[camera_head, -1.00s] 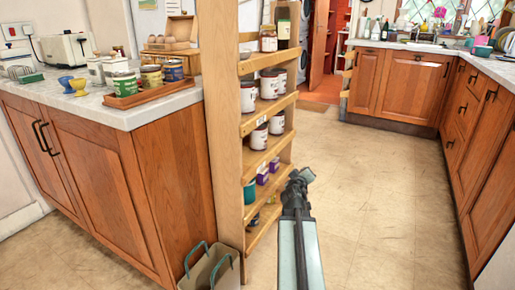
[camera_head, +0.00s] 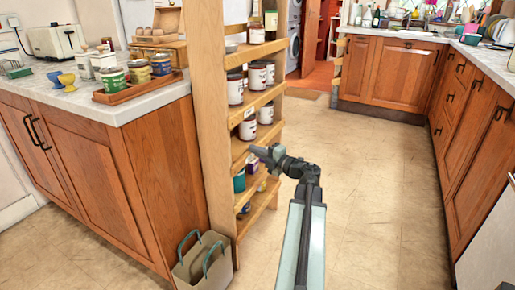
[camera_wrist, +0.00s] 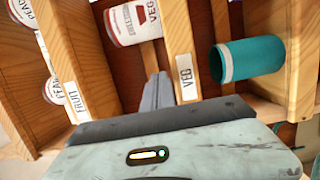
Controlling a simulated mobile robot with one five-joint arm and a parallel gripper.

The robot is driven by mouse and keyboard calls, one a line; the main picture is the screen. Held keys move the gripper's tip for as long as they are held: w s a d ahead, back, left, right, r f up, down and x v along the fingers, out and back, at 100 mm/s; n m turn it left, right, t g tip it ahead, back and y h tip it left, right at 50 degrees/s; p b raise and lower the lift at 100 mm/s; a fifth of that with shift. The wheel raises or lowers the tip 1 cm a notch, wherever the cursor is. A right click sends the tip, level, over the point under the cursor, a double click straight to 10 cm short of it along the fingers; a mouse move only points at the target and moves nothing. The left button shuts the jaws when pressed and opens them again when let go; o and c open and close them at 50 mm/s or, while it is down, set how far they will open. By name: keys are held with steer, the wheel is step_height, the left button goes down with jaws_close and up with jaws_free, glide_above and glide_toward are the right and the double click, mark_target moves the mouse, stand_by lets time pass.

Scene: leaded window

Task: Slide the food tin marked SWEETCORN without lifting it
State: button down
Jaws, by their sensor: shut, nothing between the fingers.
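No tin with a readable SWEETCORN marking shows. In the wrist view, a white tin with a dark red band (camera_wrist: 133,22) reads in part "VEG". Tins with "PEACH" lettering (camera_wrist: 58,90) are at the left, cut by the frame and the boards. White and dark red tins (camera_head: 249,129) stand on the shelf unit's middle shelves in the head view. My gripper (camera_head: 257,152) points left at the shelf unit, near a lower shelf. Its fingers (camera_wrist: 157,92) are shut and empty, close to the VEG shelf label (camera_wrist: 186,78); contact cannot be told.
The wooden shelf unit (camera_head: 212,120) stands at the end of the counter. A teal cylinder (camera_wrist: 250,60) sits on a shelf. A wooden tray (camera_head: 140,88) with several tins is on the counter. A bag (camera_head: 200,262) stands on the floor. Floor to the right is clear.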

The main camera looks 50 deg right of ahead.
mark_target(258, 137)
steer(key=w, duration=0.7)
steer(key=shift+w+d, duration=0.25)
steer(key=shift+d, duration=0.1)
steer(key=d, duration=0.2)
steer(key=shift+w+d, duration=0.15)
steer(key=shift+d, duration=0.55)
steer(key=d, duration=0.3)
steer(key=w+d, duration=0.1)
steer(key=d, duration=0.2)
steer(key=w+d, duration=0.1)
steer(key=d, duration=0.1)
steer(key=shift+w+d, duration=0.2)
steer(key=shift+d, duration=0.2)
steer(key=shift+a, duration=0.1)
steer(key=shift+s+a, duration=0.1)
